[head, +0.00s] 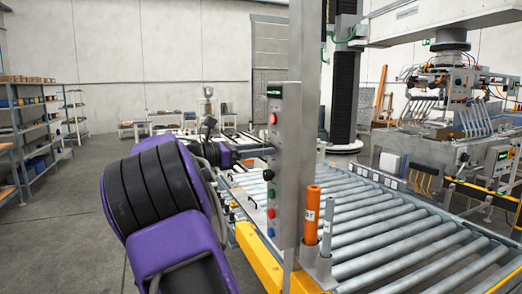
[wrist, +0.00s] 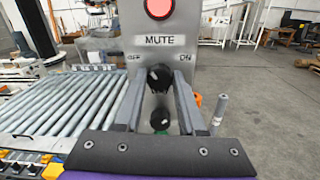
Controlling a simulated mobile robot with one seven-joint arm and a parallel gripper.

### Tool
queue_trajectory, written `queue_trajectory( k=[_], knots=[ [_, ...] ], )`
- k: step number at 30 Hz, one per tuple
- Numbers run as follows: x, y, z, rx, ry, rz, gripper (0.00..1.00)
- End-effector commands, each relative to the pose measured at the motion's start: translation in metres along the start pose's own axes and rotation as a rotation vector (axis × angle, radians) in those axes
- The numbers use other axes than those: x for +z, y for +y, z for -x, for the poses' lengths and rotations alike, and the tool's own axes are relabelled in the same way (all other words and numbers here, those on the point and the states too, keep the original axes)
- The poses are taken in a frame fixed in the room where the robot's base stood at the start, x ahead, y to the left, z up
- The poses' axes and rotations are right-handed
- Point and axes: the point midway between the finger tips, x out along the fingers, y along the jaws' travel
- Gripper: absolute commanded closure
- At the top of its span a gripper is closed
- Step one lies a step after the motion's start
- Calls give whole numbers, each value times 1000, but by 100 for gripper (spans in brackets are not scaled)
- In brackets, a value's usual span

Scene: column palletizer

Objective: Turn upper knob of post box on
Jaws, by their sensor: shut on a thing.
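The post box (head: 287,205) is a tall grey metal panel in the middle of the head view. In the wrist view its face (wrist: 200,42) carries a MUTE label, with OFF on the left and ON on the right. The black upper knob (wrist: 160,78) sits below that label. My gripper (wrist: 160,84) has one finger on each side of this knob and is shut on it. In the head view my gripper (head: 262,151) reaches the box from the left and hides the upper knob. I cannot tell clearly which way the knob points.
A red button (head: 273,119) is above the upper knob. A black lower knob (head: 268,174) and several buttons are below it. An orange cylinder (head: 311,213) stands right of the post, by the roller conveyor (head: 400,235). Open floor lies at left.

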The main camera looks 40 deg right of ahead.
Motion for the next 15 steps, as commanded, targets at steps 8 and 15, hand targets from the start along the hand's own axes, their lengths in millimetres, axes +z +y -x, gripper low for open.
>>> queue_trajectory(
  k=[8, 15],
  knots=[
    [-1, 0, 0, 0, -4, -125, 100],
    [-2, 0, 0, 2, -11, -331, 100]
  ],
)
